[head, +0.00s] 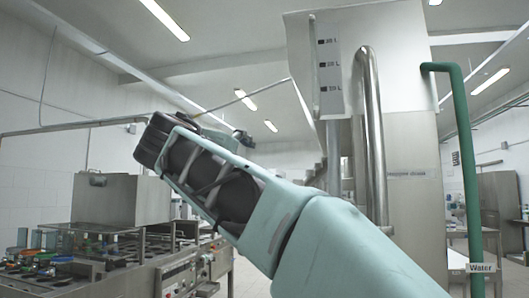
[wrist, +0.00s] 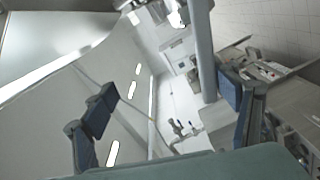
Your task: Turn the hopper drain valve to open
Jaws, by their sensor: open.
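My gripper (wrist: 168,88) is open and empty in the wrist view, with its two blue-padded fingers wide apart. No drain valve can be made out for certain in the head view.
A steel vertical pipe (head: 374,150) runs beside the hopper. A green pipe (head: 467,160) with a Water label (head: 481,268) stands at right. A steel machine line (head: 125,275) with cups fills the lower left. Open air surrounds the arm's upper left end.

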